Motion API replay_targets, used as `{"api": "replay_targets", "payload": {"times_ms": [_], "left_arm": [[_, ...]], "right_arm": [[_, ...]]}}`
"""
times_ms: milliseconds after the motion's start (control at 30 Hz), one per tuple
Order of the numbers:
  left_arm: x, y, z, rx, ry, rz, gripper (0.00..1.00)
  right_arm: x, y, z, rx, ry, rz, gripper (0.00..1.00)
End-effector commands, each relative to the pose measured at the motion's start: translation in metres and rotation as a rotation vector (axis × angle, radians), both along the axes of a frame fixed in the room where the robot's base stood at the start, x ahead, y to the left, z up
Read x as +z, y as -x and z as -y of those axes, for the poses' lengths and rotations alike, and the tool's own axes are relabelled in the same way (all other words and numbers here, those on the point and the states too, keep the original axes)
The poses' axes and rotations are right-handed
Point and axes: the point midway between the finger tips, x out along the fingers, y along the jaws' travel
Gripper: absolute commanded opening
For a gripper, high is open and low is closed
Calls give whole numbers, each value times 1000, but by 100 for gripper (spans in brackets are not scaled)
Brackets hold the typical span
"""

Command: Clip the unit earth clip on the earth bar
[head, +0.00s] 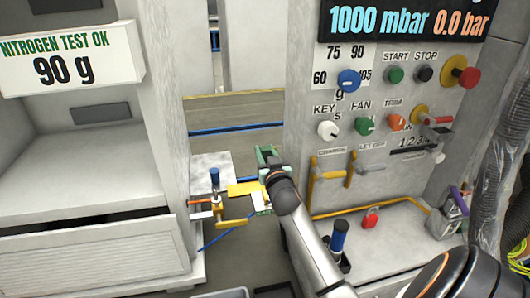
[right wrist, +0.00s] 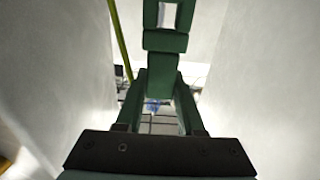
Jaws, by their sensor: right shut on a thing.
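My right gripper (head: 270,170) reaches up and away from the lower right in the head view, into the gap between the left cabinet and the control panel. It is shut on a green clip (head: 264,153), which I take for the unit earth clip. In the right wrist view the clip (right wrist: 166,42) sticks out ahead of the two dark green fingers (right wrist: 160,85) and has a square opening near its far end. I cannot pick out the earth bar with certainty; a small copper-coloured bar (head: 201,203) sits at the left post, apart from the clip. My left gripper is not in view.
Pale walls (right wrist: 75,70) stand close on both sides of the gripper. A yellow-green cable (right wrist: 121,40) runs along its left. A yellow fitting (head: 245,188) and a blue-knobbed valve (head: 215,178) lie left of the wrist. The control panel (head: 300,95) stands right.

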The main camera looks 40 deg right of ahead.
Motion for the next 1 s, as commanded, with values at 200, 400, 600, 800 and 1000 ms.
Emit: {"api": "replay_targets", "payload": {"times_ms": [200, 400, 600, 800, 1000], "left_arm": [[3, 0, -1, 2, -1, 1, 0], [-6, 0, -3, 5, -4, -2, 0], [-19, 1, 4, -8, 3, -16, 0], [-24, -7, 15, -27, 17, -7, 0], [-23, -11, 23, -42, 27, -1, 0]], "right_arm": [[1, 0, -1, 1, -2, 1, 0], [-9, 0, -1, 2, -1, 0, 0], [-28, 1, -1, 1, 0, -1, 0], [-47, 0, -1, 2, 0, 1, 0], [-57, 0, -1, 2, 0, 1, 0]]}}
